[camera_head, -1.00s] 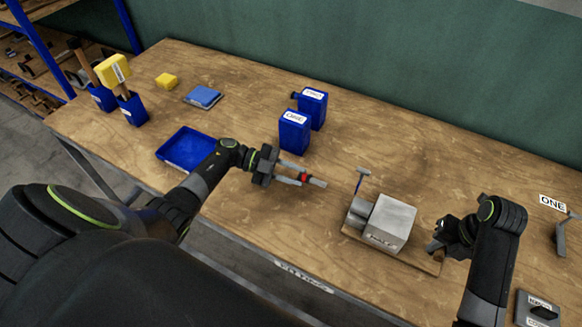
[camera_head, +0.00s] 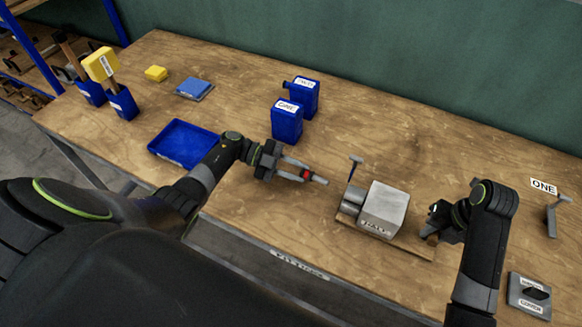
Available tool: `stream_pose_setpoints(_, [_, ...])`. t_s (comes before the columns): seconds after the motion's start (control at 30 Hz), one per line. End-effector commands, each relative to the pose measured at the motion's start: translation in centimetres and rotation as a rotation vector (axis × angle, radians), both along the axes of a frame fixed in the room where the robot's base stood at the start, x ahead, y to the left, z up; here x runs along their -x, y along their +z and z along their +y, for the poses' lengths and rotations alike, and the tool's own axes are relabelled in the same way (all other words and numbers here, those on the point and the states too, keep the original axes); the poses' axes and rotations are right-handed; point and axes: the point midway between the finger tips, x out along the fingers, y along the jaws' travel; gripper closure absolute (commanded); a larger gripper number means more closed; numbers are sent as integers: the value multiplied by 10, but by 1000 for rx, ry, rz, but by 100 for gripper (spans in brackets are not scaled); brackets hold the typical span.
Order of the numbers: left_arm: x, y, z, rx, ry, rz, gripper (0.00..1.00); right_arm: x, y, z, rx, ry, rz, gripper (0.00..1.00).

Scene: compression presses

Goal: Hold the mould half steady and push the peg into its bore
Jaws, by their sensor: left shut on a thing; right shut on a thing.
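The mould half appears to be the pale grey block (camera_head: 384,210) with a printed front face, on a wooden board (camera_head: 415,246). A grey piece (camera_head: 351,202) sits at its left side; the bore itself cannot be made out. My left gripper (camera_head: 300,174) is shut on a slim grey peg (camera_head: 320,180), with red showing at the fingers. The peg points right toward the block, clear of it. My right gripper (camera_head: 430,233) is shut at the right end of the wooden board; its exact grip is hard to see.
A thin T-shaped handle (camera_head: 355,163) rises beside the block's left side. Blue boxes (camera_head: 287,121) stand behind the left gripper, and a blue tray (camera_head: 184,145) lies left. A grey labelled fixture (camera_head: 529,295) is at front right.

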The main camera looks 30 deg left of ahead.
Motion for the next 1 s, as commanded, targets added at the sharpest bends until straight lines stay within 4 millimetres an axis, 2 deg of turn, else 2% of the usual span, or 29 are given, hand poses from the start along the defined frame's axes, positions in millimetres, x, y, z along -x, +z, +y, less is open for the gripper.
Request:
stream_pose_setpoints(0.2, [1, 0, -22, 3, -1, 0, 100, 1, -1, 0, 0, -1, 2, 100])
stream_pose_setpoints(0.43, [1, 0, -36, 3, 0, -1, 100, 1, -1, 0, 0, -1, 2, 100])
stream_pose_setpoints(1.0, [1, 0, -40, 2, 1, 0, 100, 1, -1, 0, 0, -1, 2, 100])
